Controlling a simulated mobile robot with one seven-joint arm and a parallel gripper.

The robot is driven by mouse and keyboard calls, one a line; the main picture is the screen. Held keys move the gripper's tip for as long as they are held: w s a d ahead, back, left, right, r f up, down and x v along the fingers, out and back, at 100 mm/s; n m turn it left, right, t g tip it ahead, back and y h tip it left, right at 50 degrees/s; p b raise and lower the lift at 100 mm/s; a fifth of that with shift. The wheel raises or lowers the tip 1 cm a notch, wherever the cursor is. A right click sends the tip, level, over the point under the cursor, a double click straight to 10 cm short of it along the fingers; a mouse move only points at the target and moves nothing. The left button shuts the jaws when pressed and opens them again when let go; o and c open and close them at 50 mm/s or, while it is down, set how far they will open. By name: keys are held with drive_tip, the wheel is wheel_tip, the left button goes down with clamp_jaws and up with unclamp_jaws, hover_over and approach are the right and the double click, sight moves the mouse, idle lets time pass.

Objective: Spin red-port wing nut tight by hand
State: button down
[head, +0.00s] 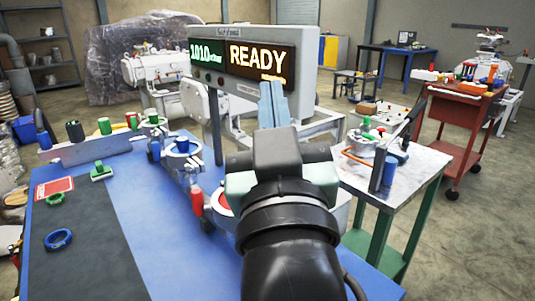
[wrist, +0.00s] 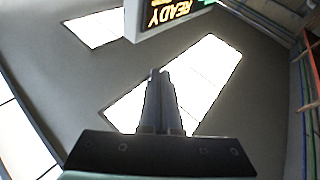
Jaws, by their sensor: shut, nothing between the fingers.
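My gripper (head: 272,102) is shut and empty, its fingers pointing up in front of the display panel in the head view. The fingers also show in the wrist view (wrist: 160,105), pointing up towards the ceiling windows. A red port (head: 224,201) shows partly behind my wrist, on the blue bench. A red cylinder-shaped part (head: 196,201) stands just left of it. My arm hides most of that port, and I cannot make out its wing nut. The green port (head: 153,120) and the blue port (head: 182,147) stand further back to the left.
The display panel (head: 207,57), reading READY, stands close behind my gripper; it also shows in the wrist view (wrist: 135,22). Loose rings and a green part lie on the bench (head: 165,240) at left.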

drive_tip(key=w+d+f+n+g+y+p, duration=0.1)
drive_tip(key=w+d+f+n+g+p, duration=0.25)
drive_tip(key=g+p, duration=1.1)
drive_tip(key=s+n+g+y+p, duration=0.25)
drive_tip(key=s+p, duration=0.75)
drive_tip(key=p, duration=1.4)
drive_tip(key=shift+m+t+y, duration=0.3)
drive_tip(key=shift+t+y, duration=0.05)
drive_tip(key=shift+t, duration=0.15)
drive_tip(key=x, duration=0.3)
drive_tip(key=p+x, duration=0.1)
drive_tip(key=x, duration=0.3)
drive_tip(key=p+x, duration=0.1)
drive_tip(key=x, duration=0.3)
drive_tip(key=shift+s+a+f, duration=0.1)
drive_tip(key=shift+s+a, duration=0.1)
drive_tip(key=shift+s, duration=0.25)
drive_tip(key=shift+s+d+f+p, duration=0.1)
drive_tip(key=shift+f+p, duration=0.15)
drive_tip(key=shift+f, duration=0.7)
drive_tip(key=shift+s+d+f+p, duration=0.1)
drive_tip(key=shift+f+p, duration=0.1)
drive_tip(key=shift+f, duration=0.75)
drive_tip(key=shift+f+b, duration=0.15)
drive_tip(key=shift+b, duration=0.25)
